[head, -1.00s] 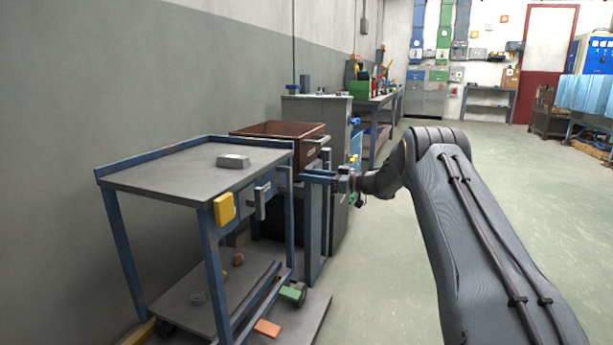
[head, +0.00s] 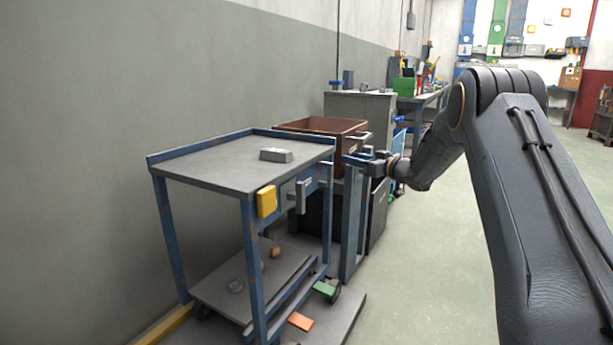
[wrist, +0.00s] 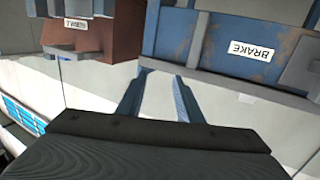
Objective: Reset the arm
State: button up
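My arm (head: 540,180) reaches forward from the lower right of the head view, bent at a raised elbow. My gripper (head: 352,160) is at its far end, pointing left beside the cart's right side and the brown bin. In the wrist view my gripper (wrist: 161,76) shows two blue-grey fingers spread apart with nothing between them. The gripper is open and empty. A blue panel with a label reading BRAKE (wrist: 252,50) lies beyond the fingers at the upper right. Whether the fingertips touch anything nearby I cannot tell.
A blue-framed cart (head: 215,168) with a grey top carries a small grey block (head: 276,155). A brown bin (head: 306,125) stands behind it; a grey cabinet (head: 360,106) is farther back. A grey wall (head: 80,80) bounds the left. Open floor (head: 425,250) lies right of the cart.

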jog(key=s+f+m+g+h, duration=0.3)
jog(key=s+f+g+h, duration=0.15)
jog(key=s, duration=1.25)
jog(key=s+f+m+g+h, duration=0.25)
jog(key=s+f, duration=0.25)
jog(key=s, duration=1.2)
jog(key=s+f+m+g+h, duration=0.2)
jog(key=s+f+g+h, duration=0.25)
jog(key=s, duration=1.35)
jog(key=s+a+r+n+g+y, duration=0.1)
jog(key=s+a+n, duration=0.2)
jog(key=s+a, duration=0.65)
jog(key=s+a+r+n+g+y, duration=0.15)
jog(key=s+a+n, duration=0.35)
jog(key=a, duration=0.7)
jog(key=d+r+m+p, duration=0.4)
jog(key=d+r+p, duration=0.6)
jog(key=r+p, duration=0.3)
jog(key=d+r+m+h+p, duration=0.1)
jog(key=d+r+m+p, duration=0.3)
jog(key=d+r+p, duration=0.7)
notch_tip(320, 180, up, 3)
jog(key=p, duration=0.6)
jog(key=shift+s+d, duration=0.25)
jog(key=shift+s, duration=0.15)
jog(key=shift+c, duration=0.2)
